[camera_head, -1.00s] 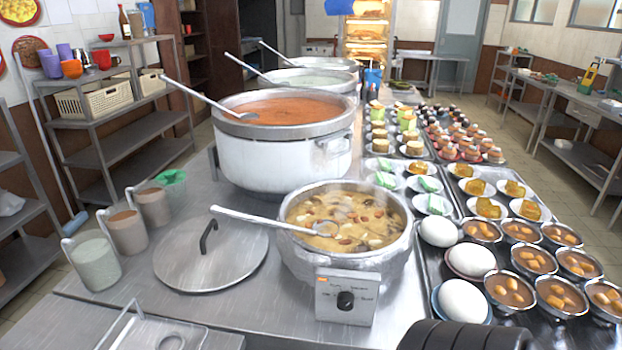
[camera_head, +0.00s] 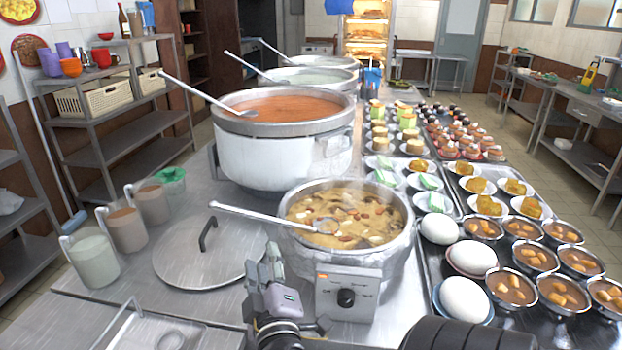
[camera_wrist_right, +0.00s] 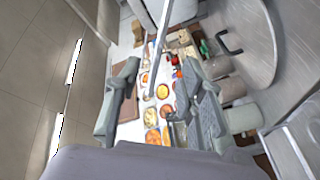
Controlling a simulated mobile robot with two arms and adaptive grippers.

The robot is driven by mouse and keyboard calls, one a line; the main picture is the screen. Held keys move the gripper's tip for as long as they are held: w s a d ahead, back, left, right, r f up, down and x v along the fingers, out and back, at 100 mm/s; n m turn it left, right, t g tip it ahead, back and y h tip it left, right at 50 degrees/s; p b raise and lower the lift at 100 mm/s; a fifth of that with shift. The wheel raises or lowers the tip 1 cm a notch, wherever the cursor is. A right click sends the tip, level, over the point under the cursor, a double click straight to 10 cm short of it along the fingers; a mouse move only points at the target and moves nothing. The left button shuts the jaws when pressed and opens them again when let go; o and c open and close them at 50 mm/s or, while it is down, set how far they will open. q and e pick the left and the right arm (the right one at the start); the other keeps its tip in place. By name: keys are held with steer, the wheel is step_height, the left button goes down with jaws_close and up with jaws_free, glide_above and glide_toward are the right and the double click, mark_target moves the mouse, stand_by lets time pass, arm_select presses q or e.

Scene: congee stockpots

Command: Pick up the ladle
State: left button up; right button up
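The ladle (camera_head: 250,215) rests in the front pot (camera_head: 398,236) of brown congee. Its bowl lies in the congee, and its grey handle leans over the left rim, above the flat lid (camera_head: 200,270). My right gripper (camera_head: 264,258) stands in front of the pot's left side, below the handle in the picture and apart from it. In the right wrist view my right gripper (camera_wrist_right: 160,68) is open, its fingers apart. A grey rod (camera_wrist_right: 160,40) shows between them; I cannot tell for sure that it is the ladle handle. My left gripper is not in view.
The control box (camera_head: 347,294) is close to my right gripper's right. A large pot of red soup (camera_head: 270,155) with another ladle stands behind. Several jugs (camera_head: 95,262) stand at the left. Trays of eggs and bowls (camera_head: 508,290) fill the right side.

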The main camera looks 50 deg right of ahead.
mark_target(259, 218)
steer(key=b+x, duration=0.1)
steer(key=x, duration=0.8)
steer(key=shift+w, duration=0.1)
steer(key=x, duration=0.6)
steer(key=shift+d+f+p, duration=0.25)
steer(key=shift+d+p, duration=0.05)
steer(key=shift+p, duration=0.1)
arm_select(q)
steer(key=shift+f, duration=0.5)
arm_select(e)
steer(key=shift+a, duration=0.1)
steer(key=shift+c, duration=0.3)
jaws_close()
